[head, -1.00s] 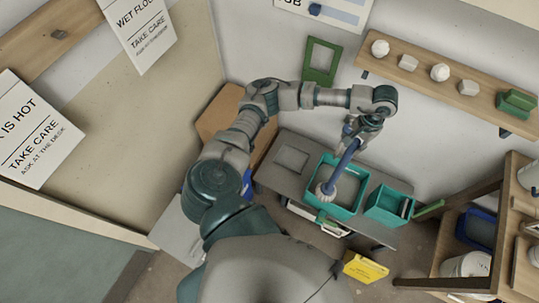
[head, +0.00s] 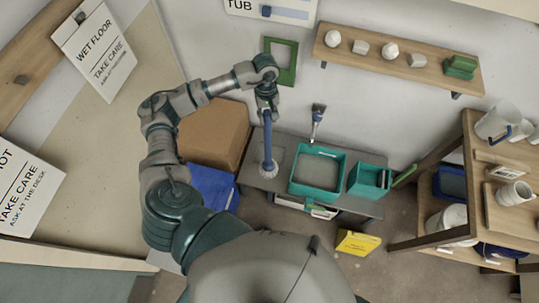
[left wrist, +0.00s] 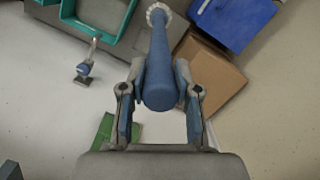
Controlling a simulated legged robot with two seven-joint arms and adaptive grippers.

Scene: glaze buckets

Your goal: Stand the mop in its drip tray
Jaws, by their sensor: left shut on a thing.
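The mop has a blue handle (head: 267,135) and a pale round head (head: 268,169). My left gripper (head: 266,103) is shut on the upper handle, and the mop hangs nearly upright with its head down. In the left wrist view the handle (left wrist: 160,65) runs between the two fingers. My right gripper is not in view.
A large teal tub (head: 319,190) stands just right of the mop, with a smaller teal bin (head: 367,182) beyond it. A cardboard box (head: 213,130) and a blue box (head: 212,186) are left of the table.

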